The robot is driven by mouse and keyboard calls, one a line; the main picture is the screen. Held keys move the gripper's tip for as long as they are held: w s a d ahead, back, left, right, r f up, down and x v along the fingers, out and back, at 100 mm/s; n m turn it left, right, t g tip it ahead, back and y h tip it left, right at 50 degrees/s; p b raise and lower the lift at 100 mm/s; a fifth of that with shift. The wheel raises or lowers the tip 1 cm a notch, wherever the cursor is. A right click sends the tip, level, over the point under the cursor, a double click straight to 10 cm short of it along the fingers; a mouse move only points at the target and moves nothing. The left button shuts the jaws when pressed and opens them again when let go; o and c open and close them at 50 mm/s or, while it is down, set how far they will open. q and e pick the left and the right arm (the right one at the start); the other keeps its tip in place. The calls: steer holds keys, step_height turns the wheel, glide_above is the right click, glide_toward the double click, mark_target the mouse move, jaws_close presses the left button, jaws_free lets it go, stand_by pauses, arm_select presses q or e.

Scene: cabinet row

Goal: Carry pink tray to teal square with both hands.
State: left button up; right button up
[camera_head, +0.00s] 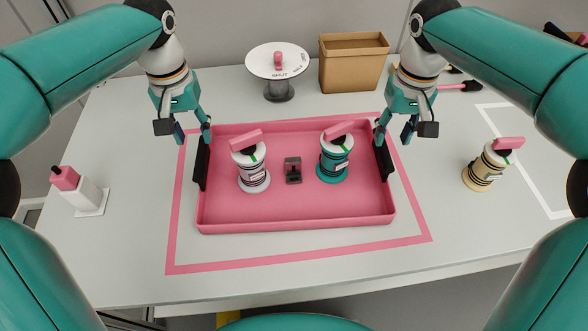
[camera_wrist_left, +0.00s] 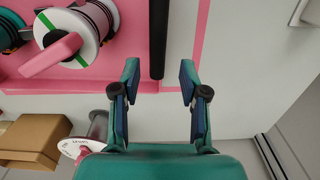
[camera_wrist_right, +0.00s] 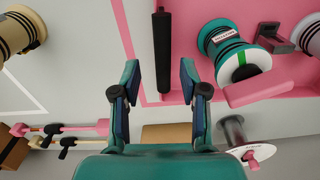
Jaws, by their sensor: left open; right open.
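The pink tray (camera_head: 300,222) lies on the light table inside a pink outline (camera_head: 300,255). It holds a white spool (camera_head: 253,178), a teal spool (camera_head: 332,168) and a small dark block (camera_head: 293,170). My left gripper (camera_head: 192,134) is open at the far end of the tray's black left handle (camera_head: 201,168); in the left wrist view the handle (camera_wrist_left: 158,40) lines up with the gap between the fingers. My right gripper (camera_head: 394,135) is open likewise by the right handle (camera_head: 384,162), also seen in the right wrist view (camera_wrist_right: 162,55). No teal square shows.
A white bottle with a pink top (camera_head: 82,192) stands at left. A round white stand (camera_head: 278,62) and a cardboard box (camera_head: 352,62) are behind the tray. A cream spool (camera_head: 486,170) stands at right beside a white outline (camera_head: 535,180). The front table strip is clear.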

mark_target(381, 164)
arm_select(q)
step_height(381, 164, down, 11)
steer(key=shift+r, duration=0.2)
arm_select(e)
step_height(381, 164, down, 11)
steer(key=shift+r, duration=0.2)
arm_select(q)
jaws_close()
arm_select(e)
jaws_close()
arm_select(q)
steer(key=shift+w+r, duration=0.1)
steer(key=shift+r, duration=0.05)
arm_select(e)
steer(key=shift+r, duration=0.15)
